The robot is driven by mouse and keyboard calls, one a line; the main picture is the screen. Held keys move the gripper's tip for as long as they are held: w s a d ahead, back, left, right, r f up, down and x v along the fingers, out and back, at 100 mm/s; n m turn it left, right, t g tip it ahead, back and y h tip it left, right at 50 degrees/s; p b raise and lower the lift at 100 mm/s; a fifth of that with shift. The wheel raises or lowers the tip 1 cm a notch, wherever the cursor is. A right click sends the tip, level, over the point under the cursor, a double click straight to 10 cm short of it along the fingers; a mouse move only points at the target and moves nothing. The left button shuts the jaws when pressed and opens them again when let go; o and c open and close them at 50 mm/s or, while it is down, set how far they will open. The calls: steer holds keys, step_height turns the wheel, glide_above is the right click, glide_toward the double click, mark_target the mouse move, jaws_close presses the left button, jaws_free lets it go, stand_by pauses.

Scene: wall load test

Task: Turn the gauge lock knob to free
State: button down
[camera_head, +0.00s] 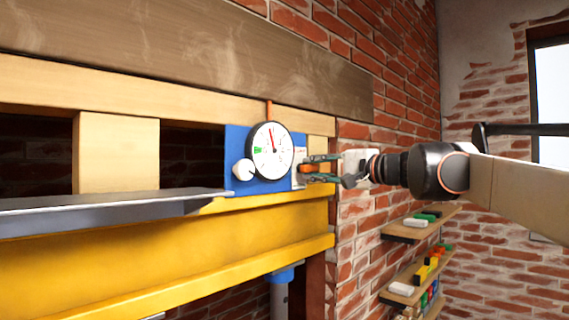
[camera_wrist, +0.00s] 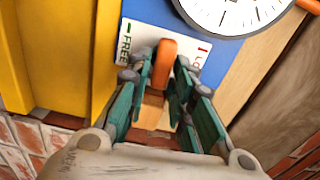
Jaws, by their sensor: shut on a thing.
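The gauge (camera_head: 271,150) has a white dial with a red needle and sits on a blue plate (camera_head: 232,143). The lock knob (camera_wrist: 164,64) is an orange bar in front of a white label plate (camera_wrist: 141,36). The label reads FREE beside a green mark on the left and has a red mark with partly hidden lettering on the right. In the wrist view the bar stands nearly upright between the two marks. My gripper (camera_wrist: 162,84) is shut on the bar, with a green finger on each side.
A round white knob (camera_head: 243,170) sits at the gauge's lower left. A yellow beam (camera_head: 150,258) and a grey metal ledge (camera_head: 110,202) run below. Shelves with small items (camera_head: 420,227) hang on the brick wall at right, below my arm.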

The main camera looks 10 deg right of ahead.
steer(key=shift+m, duration=0.4)
steer(key=c, duration=1.6)
jaws_free()
steer(key=shift+f, duration=0.1)
steer(key=shift+o, duration=0.2)
